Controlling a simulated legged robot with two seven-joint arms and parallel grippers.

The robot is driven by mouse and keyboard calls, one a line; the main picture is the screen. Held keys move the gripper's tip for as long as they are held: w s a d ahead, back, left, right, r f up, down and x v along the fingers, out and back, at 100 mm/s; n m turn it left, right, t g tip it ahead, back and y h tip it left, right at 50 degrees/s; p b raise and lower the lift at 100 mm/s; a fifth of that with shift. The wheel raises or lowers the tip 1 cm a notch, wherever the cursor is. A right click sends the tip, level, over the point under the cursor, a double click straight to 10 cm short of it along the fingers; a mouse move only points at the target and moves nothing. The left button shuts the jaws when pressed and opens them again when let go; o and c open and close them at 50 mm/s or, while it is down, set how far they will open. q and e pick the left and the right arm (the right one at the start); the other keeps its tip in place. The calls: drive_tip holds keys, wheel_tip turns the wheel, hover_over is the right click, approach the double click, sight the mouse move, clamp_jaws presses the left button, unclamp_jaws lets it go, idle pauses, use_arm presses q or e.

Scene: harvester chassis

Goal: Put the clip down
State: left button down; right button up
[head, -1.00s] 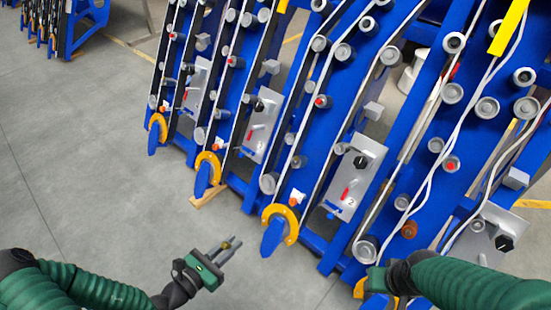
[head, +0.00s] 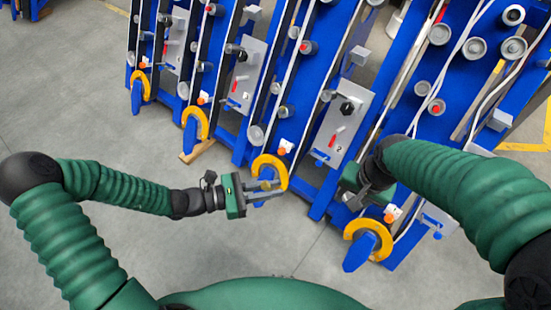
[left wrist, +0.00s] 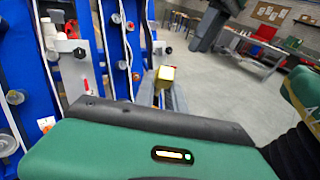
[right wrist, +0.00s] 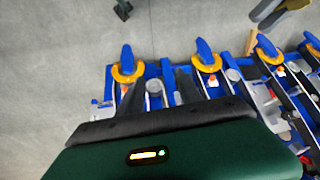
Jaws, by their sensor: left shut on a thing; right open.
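My left gripper (head: 266,190) is in the middle of the head view, in front of a blue chassis frame with a yellow ring (head: 270,163) at its foot. It is shut on a small yellowish clip (left wrist: 166,74), which shows at the fingertips in the left wrist view. In the head view the clip is small and hard to tell from the yellow ring behind it. My right gripper (right wrist: 158,92) is open, with its fingers apart before the blue frames in the right wrist view. In the head view its fingers are mostly hidden by its own body.
Several slanted blue chassis frames (head: 322,70) with grey rollers and cables fill the back and right. A silver panel (head: 345,115) with a black knob and red lever faces me. Bare grey floor (head: 80,110) lies at the left. A workbench (left wrist: 262,50) stands far off.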

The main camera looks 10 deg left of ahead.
use_arm(q)
drive_tip(key=shift+w+f, duration=0.1)
drive_tip(key=shift+w, duration=0.05)
drive_tip(key=shift+a, duration=0.15)
use_arm(e)
drive_tip(key=w+a+r+m+g+y, duration=0.35)
drive_tip(key=a+r+m, duration=0.7)
drive_tip(key=a, duration=0.65)
drive_tip(key=shift+n+h, duration=0.25)
drive_tip(key=shift+n, duration=0.7)
drive_tip(key=x, duration=1)
drive_tip(key=shift+w+a, duration=0.25)
drive_tip(key=shift+a, duration=0.2)
drive_tip(key=shift+w, duration=0.1)
clamp_jaws()
use_arm(q)
drive_tip(key=c, duration=1.3)
unclamp_jaws()
use_arm(e)
drive_tip(key=shift+d, duration=0.1)
